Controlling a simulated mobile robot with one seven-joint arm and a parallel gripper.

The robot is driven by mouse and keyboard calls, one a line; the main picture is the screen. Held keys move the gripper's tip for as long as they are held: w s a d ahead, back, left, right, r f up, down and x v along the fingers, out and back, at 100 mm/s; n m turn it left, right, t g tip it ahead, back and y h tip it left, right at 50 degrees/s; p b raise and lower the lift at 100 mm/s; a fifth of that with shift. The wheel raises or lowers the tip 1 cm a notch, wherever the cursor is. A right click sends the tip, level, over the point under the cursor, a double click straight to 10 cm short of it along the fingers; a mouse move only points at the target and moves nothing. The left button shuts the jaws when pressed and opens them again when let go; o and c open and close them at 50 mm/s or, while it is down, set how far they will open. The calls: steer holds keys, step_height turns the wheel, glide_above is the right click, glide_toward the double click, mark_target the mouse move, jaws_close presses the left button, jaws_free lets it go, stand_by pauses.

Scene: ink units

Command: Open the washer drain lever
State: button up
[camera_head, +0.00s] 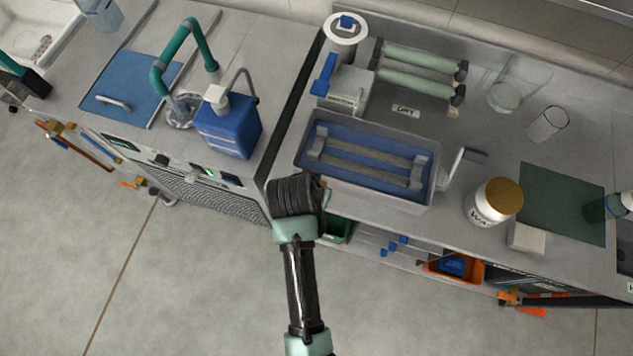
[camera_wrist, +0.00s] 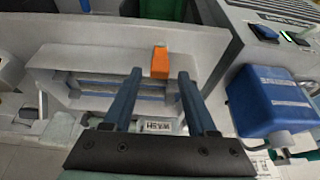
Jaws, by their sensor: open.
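The washer is a grey tray (camera_head: 436,175) with a blue inside and pale rods across it. It also shows in the wrist view (camera_wrist: 50,60), where a label reading WASH (camera_wrist: 158,127) sits between my fingers. An orange block-like handle (camera_wrist: 160,62), which looks like the drain lever, stands at the tray's front side, toward the green bin. My gripper (camera_wrist: 160,73) is open, with the orange handle in line with the gap between its fingertips. I cannot tell whether they are level with it. In the head view my wrist covers the tray's front left corner and hides the handle.
A blue pump bottle (camera_head: 228,130) stands left of the washer, close to my gripper; it also shows in the wrist view (camera_wrist: 270,100). A green bin (camera_head: 337,228) is below the counter front. A white jar (camera_head: 492,203) and glassware stand at the right.

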steer(key=shift+x, duration=2.65)
jaws_close()
